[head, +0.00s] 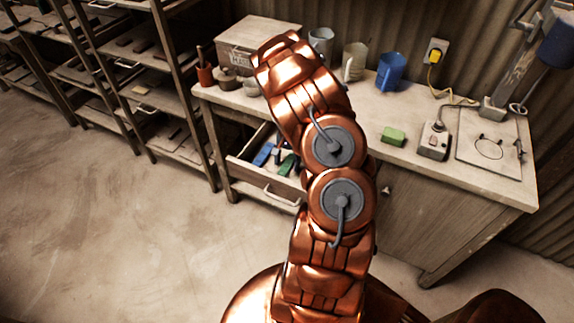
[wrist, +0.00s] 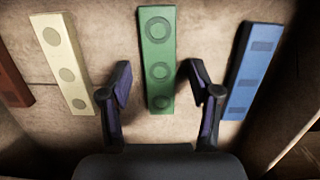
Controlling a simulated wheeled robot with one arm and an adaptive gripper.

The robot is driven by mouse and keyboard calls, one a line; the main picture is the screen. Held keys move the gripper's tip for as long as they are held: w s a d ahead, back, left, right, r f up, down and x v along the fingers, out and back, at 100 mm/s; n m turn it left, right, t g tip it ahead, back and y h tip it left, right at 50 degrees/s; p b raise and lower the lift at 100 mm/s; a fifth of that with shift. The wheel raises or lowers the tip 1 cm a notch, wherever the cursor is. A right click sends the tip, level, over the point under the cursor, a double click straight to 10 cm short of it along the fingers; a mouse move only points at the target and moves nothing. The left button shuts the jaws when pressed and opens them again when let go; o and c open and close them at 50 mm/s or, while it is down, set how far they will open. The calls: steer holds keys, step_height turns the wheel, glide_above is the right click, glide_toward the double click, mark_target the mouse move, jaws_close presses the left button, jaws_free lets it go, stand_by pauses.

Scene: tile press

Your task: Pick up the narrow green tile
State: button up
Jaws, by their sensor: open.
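The narrow green tile (wrist: 157,60) lies in an open drawer and shows in the middle of the wrist view, with round marks along its length. It also shows in the head view (head: 287,165), partly hidden by my arm. My gripper (wrist: 159,80) is open, with one finger to each side of the tile's near part in the wrist view. The fingers appear apart from the tile. The height of the fingertips above it is hard to tell.
A cream tile (wrist: 62,60) and a red-brown tile (wrist: 10,80) lie left of the green one, a blue tile (wrist: 252,70) right. The drawer (head: 245,172) is under the workbench. A green block (head: 393,136) sits on the benchtop.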

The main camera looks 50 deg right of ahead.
jaws_close()
stand_by(0.4)
